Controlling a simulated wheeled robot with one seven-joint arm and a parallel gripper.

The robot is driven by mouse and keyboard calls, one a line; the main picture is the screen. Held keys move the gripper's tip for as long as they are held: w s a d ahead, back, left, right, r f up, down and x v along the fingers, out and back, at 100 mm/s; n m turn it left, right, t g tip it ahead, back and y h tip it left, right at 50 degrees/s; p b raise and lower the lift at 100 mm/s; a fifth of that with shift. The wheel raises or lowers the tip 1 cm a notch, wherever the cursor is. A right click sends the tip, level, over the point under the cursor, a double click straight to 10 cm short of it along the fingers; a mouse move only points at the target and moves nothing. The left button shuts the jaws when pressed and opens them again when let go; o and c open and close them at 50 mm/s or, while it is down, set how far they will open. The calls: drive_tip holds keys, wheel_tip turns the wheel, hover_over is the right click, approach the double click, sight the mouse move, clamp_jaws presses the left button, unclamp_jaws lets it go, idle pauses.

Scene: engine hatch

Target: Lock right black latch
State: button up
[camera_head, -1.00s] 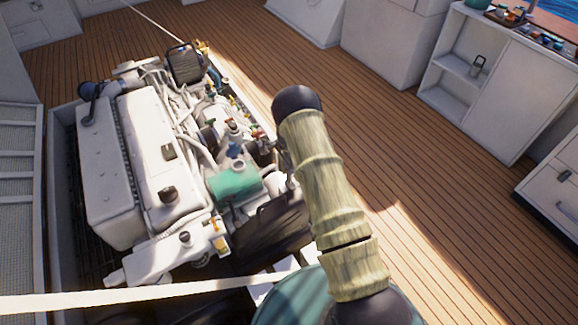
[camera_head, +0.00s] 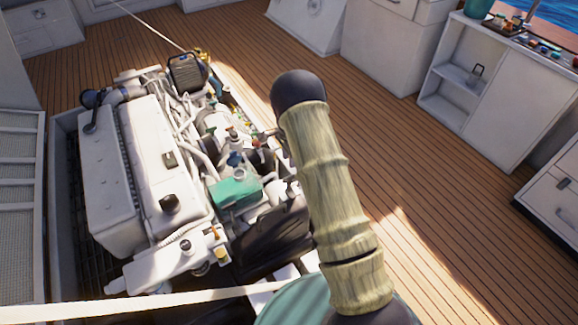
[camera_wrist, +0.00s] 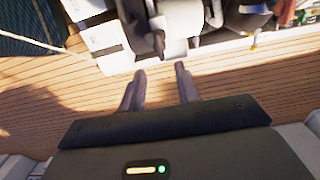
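My gripper (camera_wrist: 160,70) is in the wrist view with its two fingers apart and nothing between them. A dark upright part (camera_wrist: 150,25) stands just beyond the fingertips, beside a pale cylinder and a white block. I cannot tell whether this dark part is the right black latch. No part is clearly recognisable as the latch in the head view. There my own arm covers the area to the right of the engine (camera_head: 150,170), and my gripper is hidden.
The engine sits in an open hatch (camera_head: 58,230) in the plank deck (camera_head: 450,225). A pale rope or strip (camera_head: 130,305) crosses the near left. White cabinets (camera_head: 490,95) stand at the right. The deck between them and the hatch is clear.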

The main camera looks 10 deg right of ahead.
wheel_tip(320, 180, up, 8)
drive_tip(key=shift+f+p, duration=0.2)
drive_tip(key=shift+p, duration=0.1)
idle(0.3)
drive_tip(key=s+r+n+t, duration=0.1)
drive_tip(key=s+r+n, duration=0.4)
drive_tip(key=s, duration=0.5)
drive_tip(key=s+r+n+t, duration=0.1)
drive_tip(key=s+r+n, duration=0.35)
drive_tip(key=s, duration=0.55)
drive_tip(key=s+r+n+t, duration=0.1)
drive_tip(key=s+r+n, duration=0.35)
drive_tip(key=s, duration=0.55)
wheel_tip(320, 180, up, 18)
drive_tip(key=p, duration=1.8)
drive_tip(key=shift+w+f+n, duration=0.15)
drive_tip(key=shift+n, duration=0.15)
drive_tip(key=shift+o, duration=0.4)
drive_tip(key=shift+a, duration=0.1)
